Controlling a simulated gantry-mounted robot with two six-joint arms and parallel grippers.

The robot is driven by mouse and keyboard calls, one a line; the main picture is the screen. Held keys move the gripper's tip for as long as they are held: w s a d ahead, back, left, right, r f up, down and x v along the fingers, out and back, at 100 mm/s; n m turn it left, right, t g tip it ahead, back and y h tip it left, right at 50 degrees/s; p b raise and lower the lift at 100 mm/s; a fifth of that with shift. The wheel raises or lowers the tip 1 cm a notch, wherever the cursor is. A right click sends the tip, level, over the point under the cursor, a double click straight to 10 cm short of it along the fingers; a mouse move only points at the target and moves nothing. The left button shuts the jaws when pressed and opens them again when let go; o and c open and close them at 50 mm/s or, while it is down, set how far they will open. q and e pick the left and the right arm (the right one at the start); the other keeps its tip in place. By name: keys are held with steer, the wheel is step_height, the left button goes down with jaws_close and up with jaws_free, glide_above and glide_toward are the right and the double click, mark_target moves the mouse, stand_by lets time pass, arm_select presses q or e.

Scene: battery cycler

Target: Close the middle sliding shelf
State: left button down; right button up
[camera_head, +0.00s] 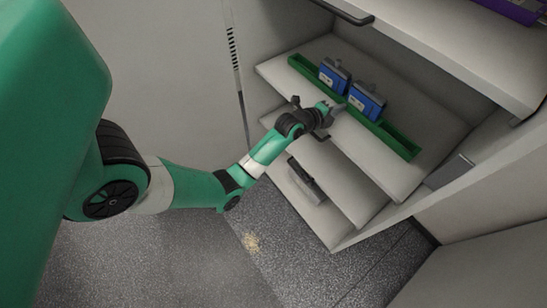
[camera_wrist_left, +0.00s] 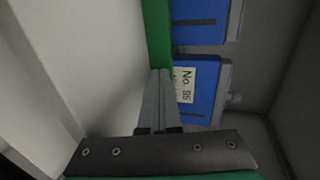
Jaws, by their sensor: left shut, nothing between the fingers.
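Several white sliding shelves stick out of the cabinet at staggered depths in the head view; I cannot tell for certain which one is the middle shelf. My left gripper (camera_head: 338,108) is shut and empty, over the tray shelf beside the green tray. My right gripper is not in view.
A lower shelf (camera_head: 330,222) holds a dark grey block (camera_head: 305,182). An upper shelf (camera_head: 440,48) with a dark handle overhangs at top right and bears a purple object (camera_head: 515,8). Cabinet walls stand left and right. The speckled floor (camera_head: 190,260) is open in front.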

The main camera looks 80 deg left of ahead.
arm_select(q)
steer(key=shift+f, duration=0.2)
stand_by(0.3)
steer(key=shift+s, duration=0.1)
steer(key=shift+s+r+p, duration=0.1)
steer(key=shift+r+p, duration=0.15)
steer(key=shift+p, duration=0.05)
steer(key=p+v, duration=0.5)
steer(key=v, duration=0.6)
steer(key=shift+s+d, duration=0.1)
